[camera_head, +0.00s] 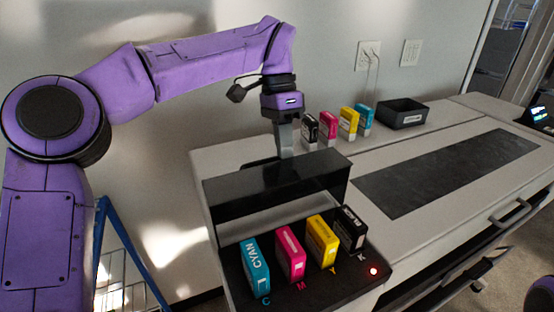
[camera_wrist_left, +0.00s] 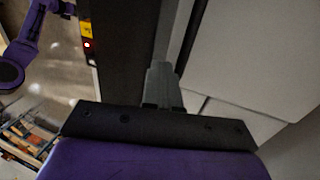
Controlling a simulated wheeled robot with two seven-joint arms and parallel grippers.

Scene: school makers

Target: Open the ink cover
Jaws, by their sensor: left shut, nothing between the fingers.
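The ink cover (camera_head: 285,182) is a dark, glossy lid on the printer's left part, and it stands raised behind the ink bay. Four cartridges sit exposed in the bay in front of it: cyan (camera_head: 256,268), magenta (camera_head: 290,254), yellow (camera_head: 322,241) and black (camera_head: 349,229). My left gripper (camera_head: 286,150) points down just behind the cover's back edge, with its fingers shut and empty. I cannot tell whether it touches the cover. The left wrist view shows the shut fingers (camera_wrist_left: 162,85) beside a dark panel, likely the cover. My right gripper is not in view.
Several spare cartridges (camera_head: 328,127) and a black open box (camera_head: 403,113) stand on the printer top at the back. A red light (camera_head: 373,271) glows at the bay's right. A blue cart (camera_head: 115,265) stands left of the printer. The wall is close behind.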

